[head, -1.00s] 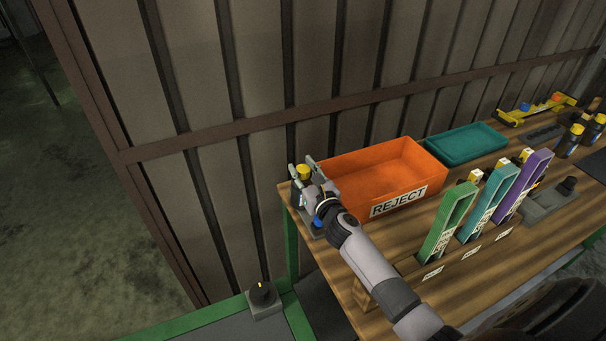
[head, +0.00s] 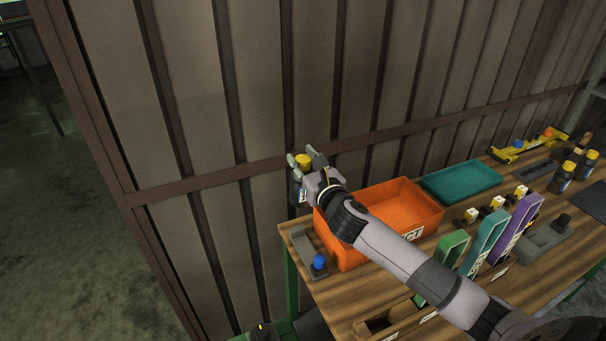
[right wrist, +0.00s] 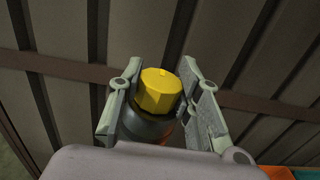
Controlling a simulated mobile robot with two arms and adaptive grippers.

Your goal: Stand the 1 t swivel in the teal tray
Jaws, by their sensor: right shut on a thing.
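The teal tray (head: 458,181) lies flat on the table behind and to the right of the orange bin, and looks empty. My left gripper is not in view.
The orange reject bin (head: 412,200) stands between my right gripper and the teal tray, partly behind my arm. A blue-topped piece (head: 319,262) stands on a grey holder (head: 301,243) at the table's left end. Green, teal and purple racks (head: 484,243) stand at the front.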

